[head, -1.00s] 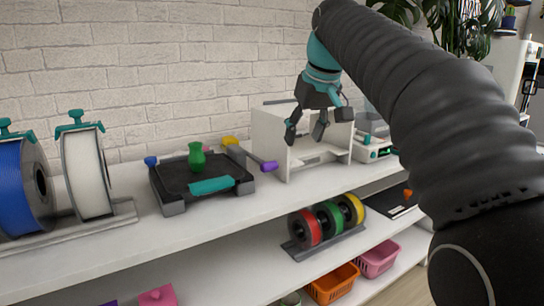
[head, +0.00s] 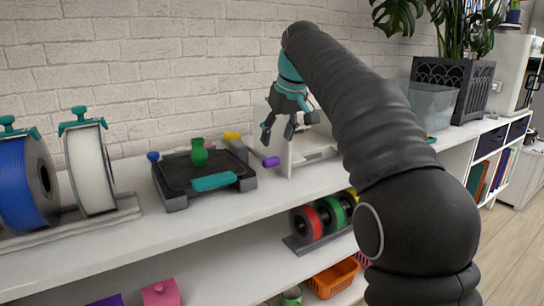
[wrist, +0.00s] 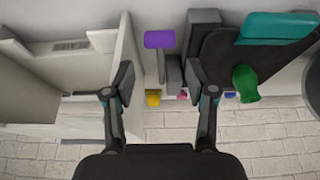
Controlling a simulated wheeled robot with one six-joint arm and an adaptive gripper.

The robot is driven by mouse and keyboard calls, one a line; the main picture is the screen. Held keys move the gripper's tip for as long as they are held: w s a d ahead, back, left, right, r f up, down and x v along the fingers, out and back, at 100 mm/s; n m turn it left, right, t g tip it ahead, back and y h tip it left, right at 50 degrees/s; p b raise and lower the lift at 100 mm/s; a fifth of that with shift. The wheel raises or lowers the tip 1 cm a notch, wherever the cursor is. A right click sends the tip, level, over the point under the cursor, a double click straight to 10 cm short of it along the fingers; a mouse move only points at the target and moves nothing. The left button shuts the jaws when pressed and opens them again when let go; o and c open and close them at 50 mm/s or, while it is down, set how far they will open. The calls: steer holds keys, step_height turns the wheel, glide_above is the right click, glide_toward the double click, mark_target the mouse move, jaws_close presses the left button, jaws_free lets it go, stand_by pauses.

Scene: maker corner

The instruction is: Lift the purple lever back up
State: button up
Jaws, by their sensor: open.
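The purple lever (head: 271,162) sticks out at the right side of the black flat machine (head: 178,187), low and close to the shelf top. It also shows in the wrist view (wrist: 160,39), above and between my fingertips, on a dark grey arm. My gripper (head: 288,131) is open and empty, above and slightly right of the lever, in front of the white open box. In the wrist view my two fingers (wrist: 157,85) stand apart with nothing between their tips. The fingers do not touch the lever.
A green vase (head: 199,152) and a teal bar (head: 214,181) are on the machine. A yellow block (head: 232,136) is behind it. The white box (head: 300,158) stands close on the right. Spools (head: 88,170) stand left. The shelf front is clear.

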mark_target(272, 159)
steer(key=b+x, duration=0.1)
steer(key=x, duration=0.6)
steer(key=shift+f, duration=0.1)
jaws_close()
